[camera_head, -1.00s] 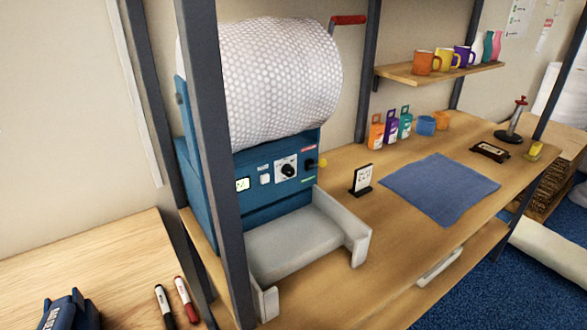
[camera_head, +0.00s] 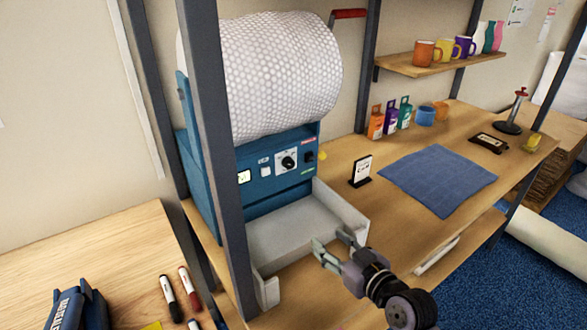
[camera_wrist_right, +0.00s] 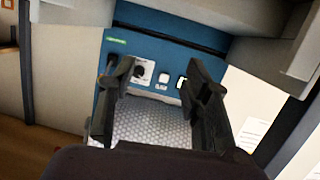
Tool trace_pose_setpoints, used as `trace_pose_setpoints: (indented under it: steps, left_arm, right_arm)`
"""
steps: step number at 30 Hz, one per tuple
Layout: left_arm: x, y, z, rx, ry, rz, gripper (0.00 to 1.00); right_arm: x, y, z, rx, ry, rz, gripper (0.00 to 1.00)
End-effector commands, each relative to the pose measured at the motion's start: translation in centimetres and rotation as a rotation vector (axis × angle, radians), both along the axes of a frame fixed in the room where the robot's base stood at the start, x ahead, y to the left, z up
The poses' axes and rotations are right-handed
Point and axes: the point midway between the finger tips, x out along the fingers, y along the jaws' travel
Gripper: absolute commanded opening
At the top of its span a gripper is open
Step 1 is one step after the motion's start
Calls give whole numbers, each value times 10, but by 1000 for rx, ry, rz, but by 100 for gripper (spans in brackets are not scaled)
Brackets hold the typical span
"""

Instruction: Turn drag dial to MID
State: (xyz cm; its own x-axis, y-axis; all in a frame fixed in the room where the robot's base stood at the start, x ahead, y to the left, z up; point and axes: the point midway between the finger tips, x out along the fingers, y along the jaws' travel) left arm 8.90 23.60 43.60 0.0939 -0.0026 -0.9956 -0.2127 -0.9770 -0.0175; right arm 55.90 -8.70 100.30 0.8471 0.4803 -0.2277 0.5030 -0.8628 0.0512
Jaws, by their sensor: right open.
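The drag dial (camera_head: 289,162) is a black knob on a white plate on the front of the blue bubble-wrap machine (camera_head: 262,205). In the right wrist view the dial (camera_wrist_right: 139,73) shows between my fingers, close to the left one. The dial's exact setting is too small to read. My right gripper (camera_head: 332,243) is open and empty, in front of the dial and lower, over the grey tray. The right wrist view shows its two fingers (camera_wrist_right: 160,85) spread apart, pointing at the panel. My left gripper is not in view.
The grey tray (camera_head: 290,238) juts out below the panel. A dark post (camera_head: 210,150) stands in front of the machine's left side. Markers (camera_head: 169,297) lie on the left table.

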Motion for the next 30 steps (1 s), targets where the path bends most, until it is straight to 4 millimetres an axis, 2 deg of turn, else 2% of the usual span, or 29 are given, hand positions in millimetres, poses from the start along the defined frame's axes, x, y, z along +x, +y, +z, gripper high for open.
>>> trace_pose_setpoints:
  steps: [1, 3, 6, 9, 14, 30]
  left_arm:
    - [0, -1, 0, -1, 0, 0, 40]
    - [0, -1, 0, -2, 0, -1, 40]
    - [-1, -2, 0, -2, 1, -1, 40]
    - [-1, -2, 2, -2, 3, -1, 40]
    - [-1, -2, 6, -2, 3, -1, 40]
    - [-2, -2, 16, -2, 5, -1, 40]
  right_arm:
    - [15, 2, 18, 21, -62, 0, 45]
    - [30, 3, 39, 49, -133, -4, 45]
    - [43, 4, 57, 73, -196, -11, 45]
    - [51, 5, 65, 84, -219, -14, 45]
    - [69, 15, 66, 85, -219, -15, 45]
    - [159, 64, 63, 82, -216, -13, 45]
